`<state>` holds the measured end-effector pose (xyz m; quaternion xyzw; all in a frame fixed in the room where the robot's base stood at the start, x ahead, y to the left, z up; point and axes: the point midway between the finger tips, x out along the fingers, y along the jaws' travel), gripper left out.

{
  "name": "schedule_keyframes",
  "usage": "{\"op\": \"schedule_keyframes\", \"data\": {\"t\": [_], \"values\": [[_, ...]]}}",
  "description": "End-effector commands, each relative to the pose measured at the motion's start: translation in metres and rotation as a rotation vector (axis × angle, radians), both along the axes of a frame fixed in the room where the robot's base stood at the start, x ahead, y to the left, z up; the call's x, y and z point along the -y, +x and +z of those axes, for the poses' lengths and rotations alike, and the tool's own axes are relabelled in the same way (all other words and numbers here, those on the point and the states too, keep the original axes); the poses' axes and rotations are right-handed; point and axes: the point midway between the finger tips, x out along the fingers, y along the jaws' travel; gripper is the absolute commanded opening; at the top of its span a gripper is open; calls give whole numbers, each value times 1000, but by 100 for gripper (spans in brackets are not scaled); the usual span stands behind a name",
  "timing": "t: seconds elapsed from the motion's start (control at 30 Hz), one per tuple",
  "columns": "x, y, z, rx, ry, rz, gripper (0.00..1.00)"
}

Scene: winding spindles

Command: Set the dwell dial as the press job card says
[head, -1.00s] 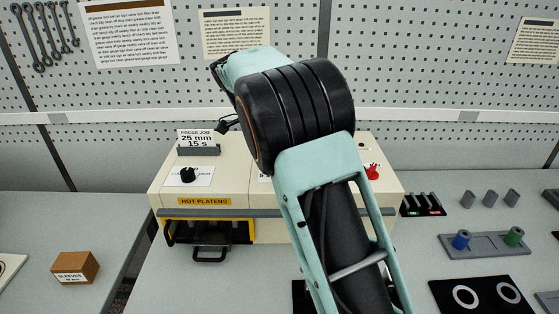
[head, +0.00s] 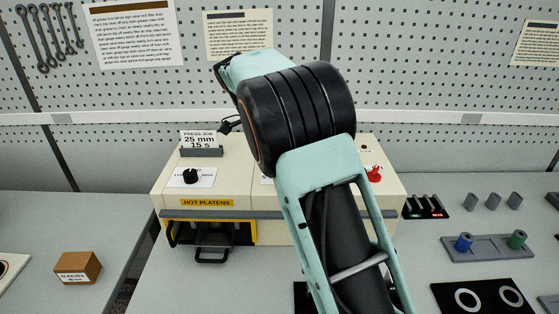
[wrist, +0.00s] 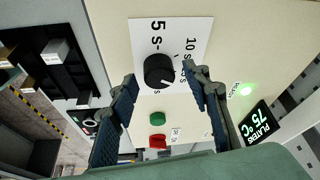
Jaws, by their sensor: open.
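The press job card (head: 200,139) stands on top of the press (head: 230,180) and reads 25 mm, 15 s. The dwell dial (wrist: 158,71) is a round black knob on a white plate (wrist: 185,38) in the wrist view. The plate shows 5 s and 10 s marks; other marks are hidden by my finger. The knob's white pointer line points to the lower right, away from both readable marks. My gripper (wrist: 163,80) is open, with one finger on each side of the knob. I cannot tell whether they touch it. In the head view my arm hides the dial.
Near the dial are a green button (wrist: 157,119), a red button (wrist: 157,141) and a display reading 75 °C (wrist: 262,126). A sleeves box (head: 77,267) is at the left.

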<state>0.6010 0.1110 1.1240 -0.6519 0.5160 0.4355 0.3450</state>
Motion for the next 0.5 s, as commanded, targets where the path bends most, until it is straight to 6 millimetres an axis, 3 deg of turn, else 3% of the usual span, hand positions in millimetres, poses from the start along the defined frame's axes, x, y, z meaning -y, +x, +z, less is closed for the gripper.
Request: {"op": "schedule_keyframes", "data": {"t": [0.17, 0.5], "values": [[-7, -1, 17, 4, 1, 2, 44], [-33, -6, 81, 4, 1, 1, 44]]}}
